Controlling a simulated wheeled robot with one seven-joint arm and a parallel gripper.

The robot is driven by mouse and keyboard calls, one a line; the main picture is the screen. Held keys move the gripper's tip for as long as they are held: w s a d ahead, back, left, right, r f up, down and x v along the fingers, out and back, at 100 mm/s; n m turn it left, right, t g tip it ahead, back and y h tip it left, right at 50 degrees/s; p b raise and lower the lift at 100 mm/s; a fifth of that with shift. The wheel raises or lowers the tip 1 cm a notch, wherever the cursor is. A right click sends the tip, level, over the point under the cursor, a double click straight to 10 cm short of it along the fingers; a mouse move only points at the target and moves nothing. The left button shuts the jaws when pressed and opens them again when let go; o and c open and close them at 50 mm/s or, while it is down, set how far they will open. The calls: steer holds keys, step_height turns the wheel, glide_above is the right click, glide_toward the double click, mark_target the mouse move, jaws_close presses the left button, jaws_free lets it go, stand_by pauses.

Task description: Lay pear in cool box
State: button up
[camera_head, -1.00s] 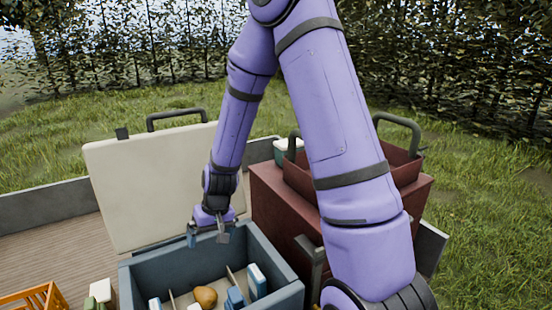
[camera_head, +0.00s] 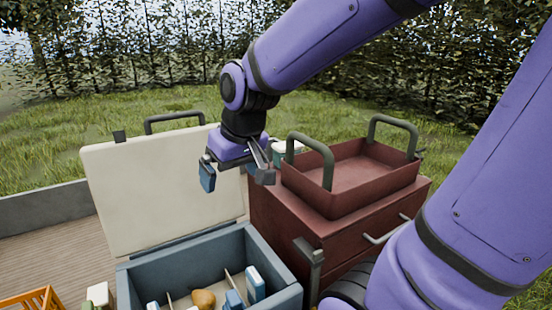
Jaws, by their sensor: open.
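A brown-yellow pear (camera_head: 204,299) lies inside the blue-grey cool box (camera_head: 288,296), in a compartment between two pale dividers. The box's cream lid (camera_head: 160,190) stands open behind it. My gripper (camera_head: 236,178) is open and empty, held well above the box's back edge in front of the lid's right side. It is apart from the pear. The bottom of the box is cut off by the picture's lower edge.
Blue and white blocks (camera_head: 255,285) stand in the cool box beside the pear. A dark red drawer chest (camera_head: 290,235) with an open red tray (camera_head: 350,175) on top stands to the right. An orange crate (camera_head: 32,300) sits at lower left.

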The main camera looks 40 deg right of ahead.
steer(key=s+r, duration=0.3)
steer(key=s, duration=0.2)
steer(key=s+d+r+t, duration=0.1)
steer(key=s+r, duration=0.1)
steer(key=s, duration=0.3)
steer(key=shift+s+d+r, duration=0.3)
steer(key=shift+r, duration=0.1)
steer(key=shift+c, duration=0.4)
stand_by(1.1)
